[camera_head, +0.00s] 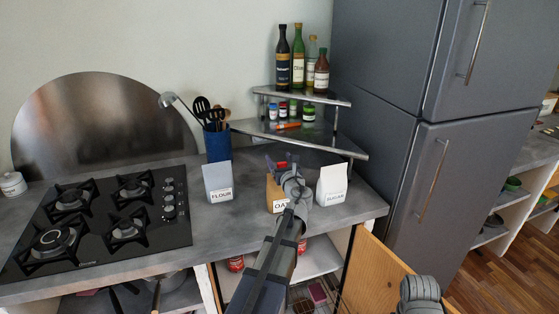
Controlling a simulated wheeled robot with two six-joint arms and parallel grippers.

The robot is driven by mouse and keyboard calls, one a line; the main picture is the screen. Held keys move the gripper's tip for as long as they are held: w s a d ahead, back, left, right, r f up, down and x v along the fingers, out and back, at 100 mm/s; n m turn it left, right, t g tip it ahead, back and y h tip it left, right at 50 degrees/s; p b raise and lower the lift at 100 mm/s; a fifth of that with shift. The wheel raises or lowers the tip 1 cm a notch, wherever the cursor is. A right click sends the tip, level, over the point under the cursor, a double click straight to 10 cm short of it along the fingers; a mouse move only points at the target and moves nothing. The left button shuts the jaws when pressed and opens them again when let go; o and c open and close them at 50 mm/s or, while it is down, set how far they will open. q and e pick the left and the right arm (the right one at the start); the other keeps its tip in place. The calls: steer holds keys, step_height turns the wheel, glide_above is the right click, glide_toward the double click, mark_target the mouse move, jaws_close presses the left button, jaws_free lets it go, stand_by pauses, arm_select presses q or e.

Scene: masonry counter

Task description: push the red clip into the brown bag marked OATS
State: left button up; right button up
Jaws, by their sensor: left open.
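The brown bag marked OATS (271,192) stands on the grey counter between two white bags, partly hidden behind my left gripper and wrist. My left gripper (282,163) is at the top of this bag, its jaws open. A small red patch, seemingly the red clip (281,165), shows by the fingers at the bag's top. It is too small and covered to tell whether it touches the bag or how deep it sits. Part of my right arm shows at the bottom right, but its gripper is not in view.
The FLOUR bag (218,184) stands left of the brown bag and the SUGAR bag (332,187) close on its right. A blue utensil holder (217,146) and a corner shelf (310,97) with bottles stand behind. A black hob (110,222) is at left.

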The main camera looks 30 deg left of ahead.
mark_target(283, 165)
arm_select(q)
steer(key=shift+s, duration=0.1)
steer(key=v, duration=0.7)
steer(key=shift+s+d, duration=0.2)
steer(key=shift+d, duration=0.15)
steer(key=s+d+f+n+g+h, duration=0.3)
steer(key=s+d+f+n+g, duration=0.15)
steer(key=d+f+n, duration=0.3)
steer(key=s+d+f+n+g+h, duration=0.3)
steer(key=s+d+f+n, duration=0.35)
steer(key=d+n, duration=0.25)
steer(key=s+d+f+n+g+h, duration=0.2)
steer(key=s+d+f+n+h, duration=0.1)
steer(key=s+d, duration=0.3)
steer(key=s+d+f+n+g+h+p, duration=0.1)
steer(key=s+d+f+n+g+h, duration=0.1)
steer(key=s+d, duration=0.5)
steer(key=d+f+n+g, duration=0.1)
steer(key=d, duration=0.3)
steer(key=shift+f+h, duration=0.3)
steer(key=shift+h, duration=0.1)
